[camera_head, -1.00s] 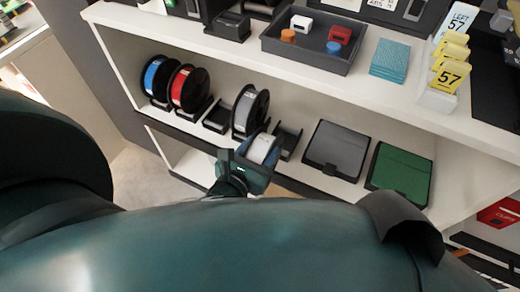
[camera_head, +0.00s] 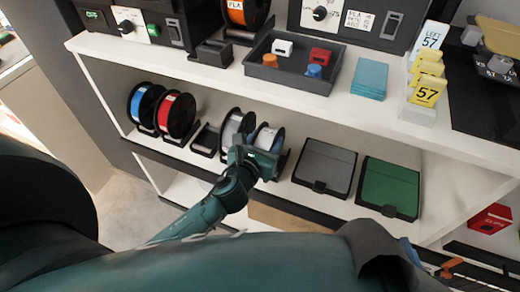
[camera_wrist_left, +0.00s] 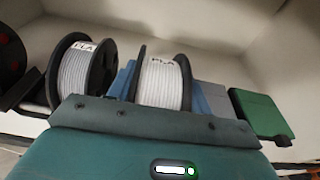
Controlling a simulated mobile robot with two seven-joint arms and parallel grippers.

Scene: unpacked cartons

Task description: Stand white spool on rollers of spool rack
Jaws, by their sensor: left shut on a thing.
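The white spool (camera_head: 266,139), with a dark flange and a PLA label, is upright on the middle shelf's right cradle position, beside the grey spool (camera_head: 235,127). My left gripper (camera_head: 257,156) is shut on the white spool from the front. In the left wrist view the white spool (camera_wrist_left: 162,82) sits between blue fingers, to the right of the grey spool (camera_wrist_left: 76,72). The spool rack's dark cradle (camera_head: 283,163) shows partly at the white spool's right. The gripper hides the spool's underside, so I cannot tell whether it touches the rollers.
Blue (camera_head: 146,104) and red (camera_head: 176,115) spools stand at the left, then an empty cradle (camera_head: 206,140). Grey (camera_head: 325,166) and green (camera_head: 390,187) cases lie to the right. The upper shelf (camera_head: 215,85) overhangs behind, holding a parts tray (camera_head: 282,80).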

